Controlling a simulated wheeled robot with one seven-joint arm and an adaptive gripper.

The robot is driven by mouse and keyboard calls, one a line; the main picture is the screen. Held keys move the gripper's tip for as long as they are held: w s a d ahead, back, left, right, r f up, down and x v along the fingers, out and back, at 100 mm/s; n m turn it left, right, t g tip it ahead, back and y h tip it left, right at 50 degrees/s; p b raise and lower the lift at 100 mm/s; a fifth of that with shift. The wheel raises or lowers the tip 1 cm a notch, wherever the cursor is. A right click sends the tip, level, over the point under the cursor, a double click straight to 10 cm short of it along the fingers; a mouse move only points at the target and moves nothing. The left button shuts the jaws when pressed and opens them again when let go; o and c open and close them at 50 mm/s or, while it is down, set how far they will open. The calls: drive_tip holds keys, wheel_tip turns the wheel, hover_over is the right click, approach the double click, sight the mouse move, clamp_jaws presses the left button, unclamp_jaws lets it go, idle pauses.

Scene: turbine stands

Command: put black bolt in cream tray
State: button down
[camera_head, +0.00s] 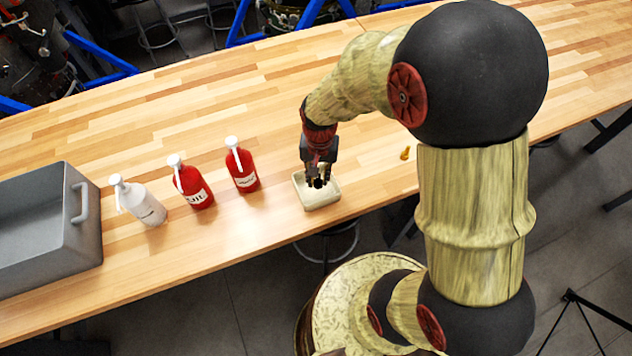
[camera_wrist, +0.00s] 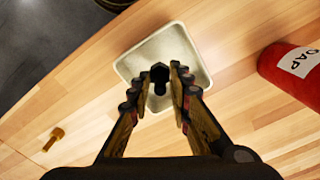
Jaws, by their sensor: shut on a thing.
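The black bolt (camera_wrist: 159,76) is between the fingertips of my gripper (camera_wrist: 163,84), which is shut on it. In the wrist view the bolt shows against the inside of the cream tray (camera_wrist: 201,66). In the head view my gripper (camera_head: 318,180) is over the cream tray (camera_head: 322,201), near the front edge of the table. The dark bolt (camera_head: 318,184) shows small at the fingertips there. I cannot tell whether the bolt touches the tray floor.
A brass bolt (camera_head: 405,153) lies on the wooden table, right of the tray. Two red bottles (camera_head: 243,170) (camera_head: 195,188) and a white bottle (camera_head: 142,205) stand to the left. A grey bin (camera_head: 80,240) is at the far left. The table behind the bottles is clear.

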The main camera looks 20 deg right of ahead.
drive_tip(key=shift+w+f, duration=0.5)
drive_tip(key=shift+f, duration=0.2)
drive_tip(key=shift+w+f+b, duration=0.1)
drive_tip(key=shift+f+b, duration=0.25)
drive_tip(key=shift+f, duration=1.15)
drive_tip(key=shift+f, duration=0.15)
drive_tip(key=c, duration=1.7)
unclamp_jaws()
drive_tip(key=shift+o, duration=0.3)
wheel_tip(320, 180, up, 12)
drive_tip(key=shift+p, duration=0.9)
wheel_tip(320, 180, up, 10)
drive_tip(key=n+t, duration=0.2)
hover_over(316, 182)
drive_tip(key=s, duration=0.2)
drive_tip(key=s+r+n+t, duration=0.3)
drive_tip(key=s+r+n, duration=0.1)
drive_tip(key=s+r, duration=0.6)
drive_tip(key=shift+s+d+r+t, duration=0.3)
drive_tip(key=shift+s+r, duration=0.1)
drive_tip(key=shift+s, duration=0.1)
